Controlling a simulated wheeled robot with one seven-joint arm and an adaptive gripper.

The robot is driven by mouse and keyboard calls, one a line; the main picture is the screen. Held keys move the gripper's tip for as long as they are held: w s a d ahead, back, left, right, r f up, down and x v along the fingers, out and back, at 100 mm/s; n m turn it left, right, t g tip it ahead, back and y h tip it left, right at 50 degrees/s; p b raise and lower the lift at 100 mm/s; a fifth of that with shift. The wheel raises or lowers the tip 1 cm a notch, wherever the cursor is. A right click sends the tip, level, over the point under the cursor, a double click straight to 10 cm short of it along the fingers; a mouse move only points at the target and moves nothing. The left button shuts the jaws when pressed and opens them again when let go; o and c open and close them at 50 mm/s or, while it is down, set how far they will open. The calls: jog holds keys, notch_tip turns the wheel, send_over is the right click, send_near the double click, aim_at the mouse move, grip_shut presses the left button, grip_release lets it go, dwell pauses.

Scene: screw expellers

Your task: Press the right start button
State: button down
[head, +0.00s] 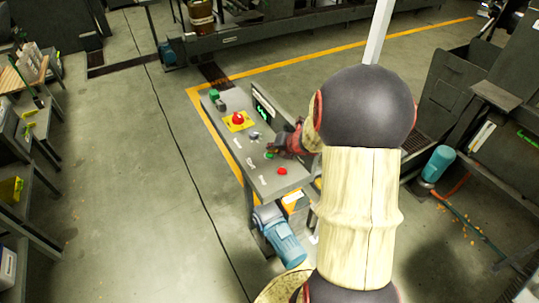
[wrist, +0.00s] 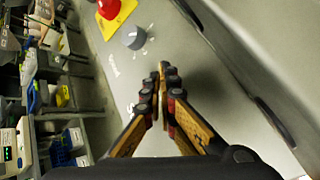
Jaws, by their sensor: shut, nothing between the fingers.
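A grey control panel (head: 240,150) stands in the middle of the head view. A small green button (head: 269,155) shows on its top, with a red button (head: 282,171) below it in the picture. A larger red button on a yellow plate (head: 238,119) is nearer the far end, and a dark knob (head: 254,135) lies between. My gripper (head: 277,151) is over the panel right beside the green button; I cannot tell whether it touches. In the wrist view my gripper (wrist: 163,70) is shut and empty, below the knob (wrist: 132,37). No green button shows there.
A blue motor (head: 280,236) sits at the panel's near end. A dark screen (head: 263,107) rises along the panel's right edge. Shelves (head: 30,130) stand at the far left, with open floor between. Dark machinery (head: 455,80) stands on the right.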

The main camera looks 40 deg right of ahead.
jog(key=shift+f+b, duration=0.3)
jog(key=shift+f, duration=0.15)
dwell(0.3)
dwell(0.3)
jog(key=shift+r+p, duration=0.85)
jog(key=shift+r, duration=0.05)
notch_tip(320, 180, up, 5)
jog(key=p, duration=0.5)
dwell(0.6)
